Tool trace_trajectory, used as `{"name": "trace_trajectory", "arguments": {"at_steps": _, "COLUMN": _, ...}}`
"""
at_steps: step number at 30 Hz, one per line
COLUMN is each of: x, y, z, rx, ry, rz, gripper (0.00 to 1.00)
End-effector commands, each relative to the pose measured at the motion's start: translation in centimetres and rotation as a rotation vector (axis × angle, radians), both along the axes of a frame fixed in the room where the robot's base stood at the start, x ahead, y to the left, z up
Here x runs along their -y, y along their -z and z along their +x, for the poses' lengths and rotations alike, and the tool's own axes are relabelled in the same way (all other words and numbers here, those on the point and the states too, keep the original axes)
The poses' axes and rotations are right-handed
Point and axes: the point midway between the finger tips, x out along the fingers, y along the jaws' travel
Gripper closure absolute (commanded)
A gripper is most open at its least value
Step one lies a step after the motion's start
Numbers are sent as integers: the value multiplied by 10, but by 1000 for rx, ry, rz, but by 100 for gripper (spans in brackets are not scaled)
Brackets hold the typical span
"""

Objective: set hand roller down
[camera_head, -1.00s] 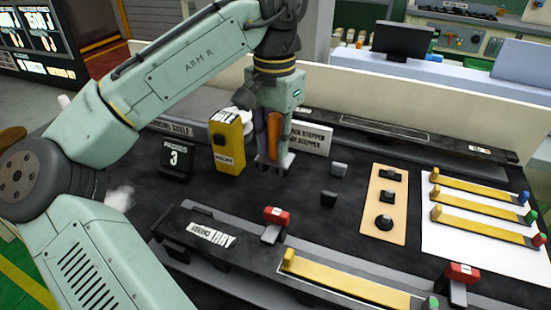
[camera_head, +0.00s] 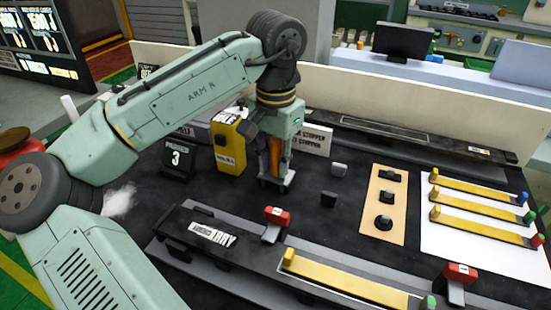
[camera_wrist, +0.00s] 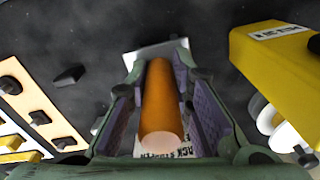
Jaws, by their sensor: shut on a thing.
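The hand roller's orange handle (camera_head: 275,153) is upright between the fingers of my gripper (camera_head: 276,181). In the wrist view the orange handle (camera_wrist: 161,100) runs lengthwise between the two purple-padded fingers, with its round end towards the camera. My gripper is shut on it. A pale, flat part shows beyond the handle's far end. My gripper is low over the black mat (camera_head: 240,200), right of the yellow box-shaped dispenser (camera_head: 229,146). Whether the roller touches the mat cannot be told.
A white label sign (camera_head: 316,138) stands just behind my gripper. Small dark blocks (camera_head: 328,199) lie to its right, before a tan board (camera_head: 376,226). A red clamp (camera_head: 277,215) on the front rail is close in front.

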Motion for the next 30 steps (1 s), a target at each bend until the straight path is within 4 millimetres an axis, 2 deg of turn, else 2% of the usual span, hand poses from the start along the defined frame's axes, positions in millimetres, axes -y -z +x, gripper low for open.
{"name": "trace_trajectory", "arguments": {"at_steps": 1, "x": 0, "y": 8, "z": -2, "rx": -13, "ry": 3, "rz": 4, "gripper": 100}}
{"name": "trace_trajectory", "arguments": {"at_steps": 4, "x": -1, "y": 9, "z": -2, "rx": -14, "ry": 3, "rz": 6, "gripper": 100}}
{"name": "trace_trajectory", "arguments": {"at_steps": 5, "x": -1, "y": 10, "z": -2, "rx": -16, "ry": 3, "rz": 6, "gripper": 78}}
{"name": "trace_trajectory", "arguments": {"at_steps": 13, "x": -1, "y": 9, "z": -1, "rx": -13, "ry": 2, "rz": 5, "gripper": 60}}
{"name": "trace_trajectory", "arguments": {"at_steps": 24, "x": 0, "y": 6, "z": -1, "rx": -10, "ry": 1, "rz": 4, "gripper": 60}}
{"name": "trace_trajectory", "arguments": {"at_steps": 30, "x": 0, "y": -12, "z": 0, "rx": -7, "ry": 1, "rz": 3, "gripper": 60}}
